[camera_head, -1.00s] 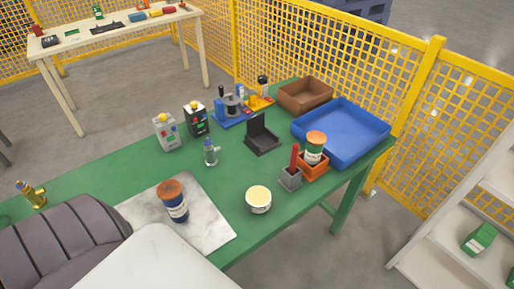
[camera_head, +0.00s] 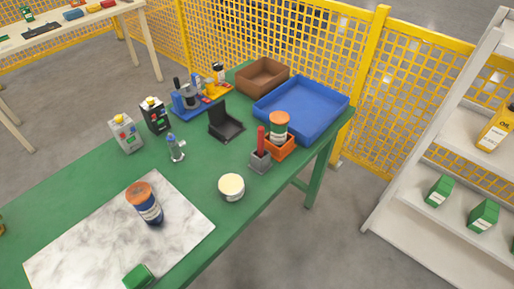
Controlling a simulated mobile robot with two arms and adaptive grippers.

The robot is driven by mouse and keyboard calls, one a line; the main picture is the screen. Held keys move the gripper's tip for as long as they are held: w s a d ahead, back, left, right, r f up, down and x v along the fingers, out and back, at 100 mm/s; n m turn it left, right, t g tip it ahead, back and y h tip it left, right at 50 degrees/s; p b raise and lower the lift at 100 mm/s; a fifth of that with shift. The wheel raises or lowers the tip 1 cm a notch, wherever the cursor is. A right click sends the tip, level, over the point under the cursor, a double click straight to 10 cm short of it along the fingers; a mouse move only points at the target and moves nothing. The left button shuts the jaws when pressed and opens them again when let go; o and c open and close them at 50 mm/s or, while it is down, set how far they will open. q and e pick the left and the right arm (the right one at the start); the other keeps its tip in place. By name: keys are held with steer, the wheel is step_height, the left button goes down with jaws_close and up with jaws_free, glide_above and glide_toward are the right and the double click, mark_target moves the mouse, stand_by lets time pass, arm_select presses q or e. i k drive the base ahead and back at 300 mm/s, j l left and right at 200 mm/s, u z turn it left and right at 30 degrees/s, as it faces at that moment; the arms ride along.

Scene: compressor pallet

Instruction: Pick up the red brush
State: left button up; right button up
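The red brush (camera_head: 261,139) stands upright in a small grey holder (camera_head: 260,162) near the right end of the green table (camera_head: 90,178). Only its red handle shows; its lower part is hidden in the holder. An orange-and-white can in an orange tray (camera_head: 283,150) stands just behind and to the right of it. Neither of my grippers is in view.
A blue bin (camera_head: 300,108) and a brown bin (camera_head: 262,76) are behind the brush. A black stand (camera_head: 226,122) and a cream-topped tin (camera_head: 231,187) are to its left. A marble slab (camera_head: 100,245) bears a blue can (camera_head: 145,203). White shelves (camera_head: 440,160) stand at the right.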

mark_target(261, 130)
steer(key=i+l+u, duration=0.15)
steer(key=l, duration=0.3)
steer(key=i+l+u, duration=0.2)
steer(key=l, duration=0.25)
steer(key=l+u, duration=0.15)
steer(key=l, duration=0.3)
